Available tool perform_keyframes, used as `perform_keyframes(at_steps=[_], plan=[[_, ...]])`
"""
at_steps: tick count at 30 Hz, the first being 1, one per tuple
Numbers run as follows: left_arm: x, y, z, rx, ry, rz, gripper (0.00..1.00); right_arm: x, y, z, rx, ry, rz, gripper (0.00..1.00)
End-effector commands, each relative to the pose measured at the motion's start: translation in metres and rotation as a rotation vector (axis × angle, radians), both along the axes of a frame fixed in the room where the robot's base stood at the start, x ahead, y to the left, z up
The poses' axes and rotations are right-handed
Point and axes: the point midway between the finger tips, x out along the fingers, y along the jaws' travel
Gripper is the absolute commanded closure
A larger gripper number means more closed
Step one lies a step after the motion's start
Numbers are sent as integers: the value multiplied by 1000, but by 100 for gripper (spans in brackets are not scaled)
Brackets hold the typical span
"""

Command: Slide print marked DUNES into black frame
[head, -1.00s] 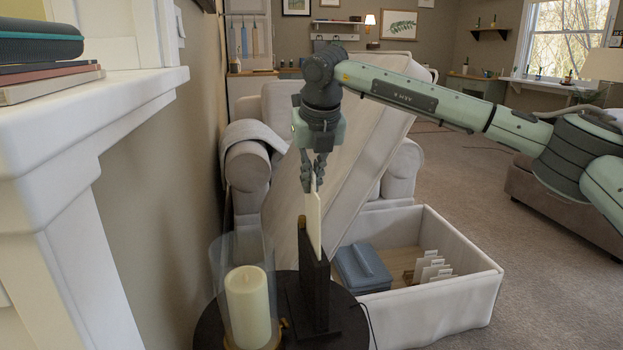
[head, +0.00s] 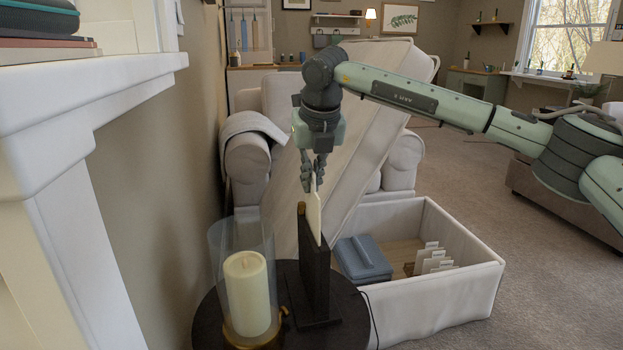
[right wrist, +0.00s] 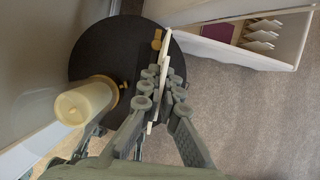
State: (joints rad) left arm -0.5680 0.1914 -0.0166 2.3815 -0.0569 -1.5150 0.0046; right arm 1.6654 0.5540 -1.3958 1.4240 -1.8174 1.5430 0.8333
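My right gripper (head: 316,180) comes down from above and is shut on a thin cream print (head: 315,212); any marking on it cannot be read. The black frame (head: 316,283) stands upright on a round dark table. The print is upright at the frame's top edge, its lower part hidden by the frame; how deep it sits in the slot cannot be told. In the right wrist view the fingers (right wrist: 164,82) close on the print's (right wrist: 154,110) edge, above the dark table. My left gripper is not in view.
A candle (head: 248,295) in a glass cylinder stands left of the frame on the round table (head: 212,325). A white mantel (head: 80,90) is at the left. An open cream storage ottoman (head: 430,308) holds a blue folded item (head: 362,260) and several white cards (head: 433,258).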

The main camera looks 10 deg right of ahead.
Motion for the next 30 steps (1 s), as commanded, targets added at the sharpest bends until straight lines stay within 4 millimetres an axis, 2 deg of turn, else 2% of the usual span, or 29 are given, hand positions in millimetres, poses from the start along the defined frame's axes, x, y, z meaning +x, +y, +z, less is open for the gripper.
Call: perform_keyframes(at_steps=[13, 30], plan=[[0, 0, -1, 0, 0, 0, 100, 0, 1, -1, 1, 0, 2, 100], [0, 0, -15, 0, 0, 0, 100, 0, 1, -21, 1, 0, 2, 100]])
